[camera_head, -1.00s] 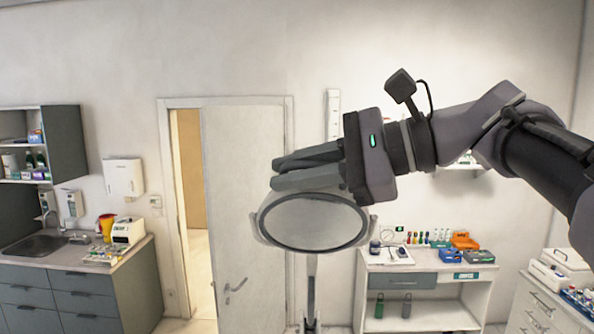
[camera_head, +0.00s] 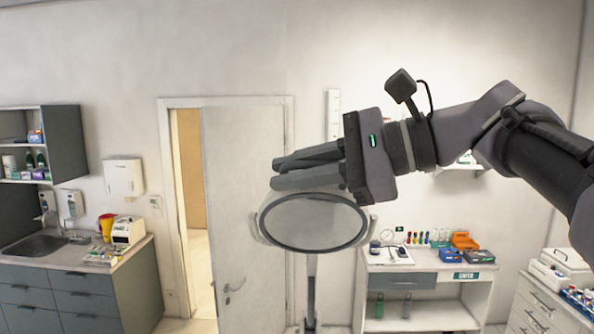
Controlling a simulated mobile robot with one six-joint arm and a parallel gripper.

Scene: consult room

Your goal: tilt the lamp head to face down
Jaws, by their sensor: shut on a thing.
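The lamp head (camera_head: 313,222) is a round grey disc with a dark rim. It is in the middle of the camera view, on top of an upright grey stand (camera_head: 311,285). Its flat face shows as a wide oval toward the camera. My gripper (camera_head: 276,174) reaches in from the right, with its fingers at the head's upper edge. It is shut on the lamp head.
A white cart (camera_head: 425,281) with bottles and boxes stands behind at the right. A drawer cabinet (camera_head: 548,300) is at the far right. A door (camera_head: 245,200) stands ajar behind the lamp. A counter with a sink (camera_head: 35,247) is at the left.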

